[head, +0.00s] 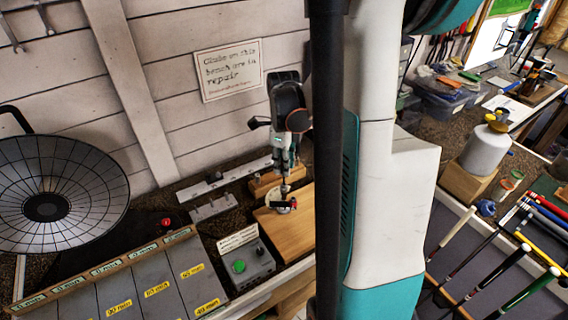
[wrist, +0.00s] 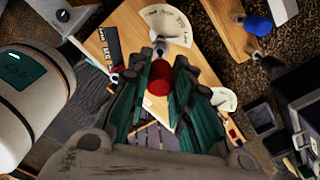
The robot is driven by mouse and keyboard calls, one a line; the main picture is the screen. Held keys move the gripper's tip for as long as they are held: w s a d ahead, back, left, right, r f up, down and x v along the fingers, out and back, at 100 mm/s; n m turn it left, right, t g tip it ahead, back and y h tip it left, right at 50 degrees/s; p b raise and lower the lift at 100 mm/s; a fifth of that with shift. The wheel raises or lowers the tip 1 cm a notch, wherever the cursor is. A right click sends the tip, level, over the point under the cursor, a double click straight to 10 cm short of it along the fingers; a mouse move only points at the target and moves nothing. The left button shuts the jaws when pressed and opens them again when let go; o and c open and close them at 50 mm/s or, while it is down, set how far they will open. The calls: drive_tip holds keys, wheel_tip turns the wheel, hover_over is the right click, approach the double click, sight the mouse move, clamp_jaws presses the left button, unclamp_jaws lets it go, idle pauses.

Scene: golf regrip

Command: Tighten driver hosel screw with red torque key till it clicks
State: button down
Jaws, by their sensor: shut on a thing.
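My gripper (wrist: 158,92) is shut on a red piece, which appears to be the red torque key (wrist: 160,77), held between its teal ribbed fingers. A pale metal tip shows just beyond the red piece, by a white rounded plate with writing (wrist: 167,22). I cannot tell whether the key sits in the screw. In the head view my gripper (head: 285,184) points down over a wooden block (head: 288,236). A small red and black item (head: 284,205) shows under it beside a pale rounded part. The driver head and hosel screw are not clearly seen.
A grey box with a green button (head: 250,268) stands in front of the block. A labelled compartment tray (head: 135,290) lies to its left. A round segmented dish (head: 80,165) leans at far left. Golf clubs (head: 490,270) lie at right. My own column hides the middle.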

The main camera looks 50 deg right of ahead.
drive_tip(key=m+b, duration=0.1)
drive_tip(key=m, duration=0.4)
drive_tip(key=c, duration=1.6)
unclamp_jaws()
